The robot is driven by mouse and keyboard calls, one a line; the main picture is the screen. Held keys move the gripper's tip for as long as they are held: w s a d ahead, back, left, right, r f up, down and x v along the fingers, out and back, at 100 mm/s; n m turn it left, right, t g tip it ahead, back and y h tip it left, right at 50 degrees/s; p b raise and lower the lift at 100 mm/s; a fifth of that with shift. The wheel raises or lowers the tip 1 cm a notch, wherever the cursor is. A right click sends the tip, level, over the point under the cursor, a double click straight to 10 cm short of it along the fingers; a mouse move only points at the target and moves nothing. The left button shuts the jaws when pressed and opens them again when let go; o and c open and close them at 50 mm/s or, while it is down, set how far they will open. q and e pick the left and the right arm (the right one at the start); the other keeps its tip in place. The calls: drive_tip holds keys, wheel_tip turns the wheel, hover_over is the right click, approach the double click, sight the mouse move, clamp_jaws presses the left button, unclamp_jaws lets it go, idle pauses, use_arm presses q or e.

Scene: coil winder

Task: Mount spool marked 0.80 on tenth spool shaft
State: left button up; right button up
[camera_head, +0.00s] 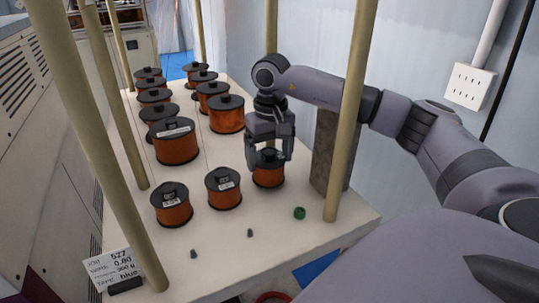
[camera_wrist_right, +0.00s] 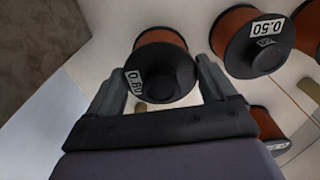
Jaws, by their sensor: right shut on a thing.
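My right gripper (camera_head: 269,157) points down over a copper-orange spool with black flanges (camera_head: 268,175) at the right of the white table. Its two fingers are shut on the spool's upper part. In the right wrist view the spool (camera_wrist_right: 162,75) sits between the fingers (camera_wrist_right: 160,88); its rotated label appears to read 0.80 or 0.60. Its base is at or very near the table top; I cannot tell if it touches. Two small bare grey pegs, perhaps spool shafts, stand at the table's front (camera_head: 194,254) and (camera_head: 250,233). My left gripper is out of view.
Two spools (camera_head: 171,205) (camera_head: 224,188) stand left of the held one, with several more behind. A spool marked 0.50 (camera_wrist_right: 250,45) is close by. A green cap (camera_head: 299,213), a written card (camera_head: 118,268) and tan posts (camera_head: 350,110) line the front and edges.

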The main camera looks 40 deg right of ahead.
drive_tip(key=shift+s+a+f, duration=0.15)
drive_tip(key=shift+a+f, duration=0.05)
drive_tip(key=shift+f, duration=0.3)
drive_tip(key=shift+s+a+f, duration=0.15)
drive_tip(key=shift+f, duration=0.35)
drive_tip(key=shift+r, duration=0.15)
drive_tip(key=shift+d+r+p, duration=0.15)
drive_tip(key=shift+r+p, duration=0.6)
drive_tip(key=shift+p, duration=0.1)
drive_tip(key=shift+w+d+r+p, duration=0.1)
drive_tip(key=shift+w+r+p, duration=0.1)
drive_tip(key=shift+r+p, duration=0.1)
drive_tip(key=shift+d+r+p, duration=0.1)
drive_tip(key=shift+r+p, duration=0.25)
drive_tip(key=shift+r, duration=0.2)
drive_tip(key=shift+f, duration=0.3)
drive_tip(key=shift+f+b, duration=0.6)
drive_tip(key=shift+f, duration=0.1)
drive_tip(key=shift+r, duration=0.1)
